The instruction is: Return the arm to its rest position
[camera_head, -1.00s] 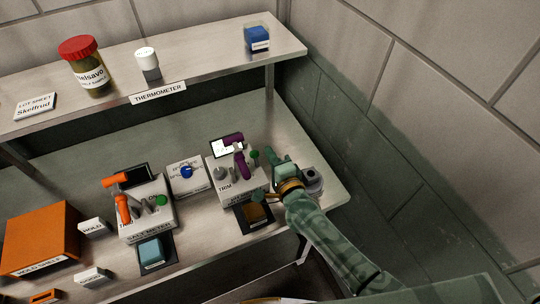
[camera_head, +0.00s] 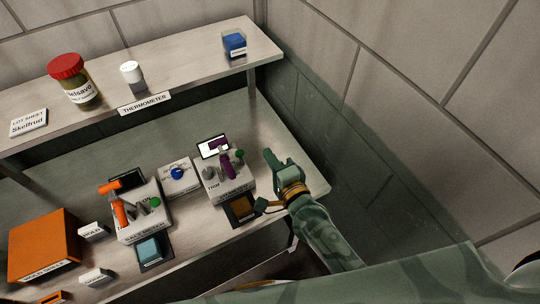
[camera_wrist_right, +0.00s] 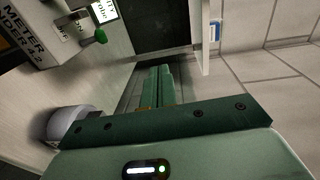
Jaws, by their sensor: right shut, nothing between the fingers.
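My right arm comes in from the lower right in the head view. Its gripper (camera_head: 269,157) is at the right end of the bench, beside the right-hand meter (camera_head: 226,184) and apart from it. In the right wrist view the two green fingers (camera_wrist_right: 158,86) lie together, shut, with nothing between them. My left gripper is not in view.
The bench (camera_head: 275,122) holds the salt meter (camera_head: 140,216), an orange box (camera_head: 45,243) and small signs. The shelf (camera_head: 190,62) above carries a red-lidded jar (camera_head: 78,84) and a blue box (camera_head: 234,46). A grey round object (camera_wrist_right: 72,122) stands near the gripper. A block wall (camera_head: 390,110) is at right.

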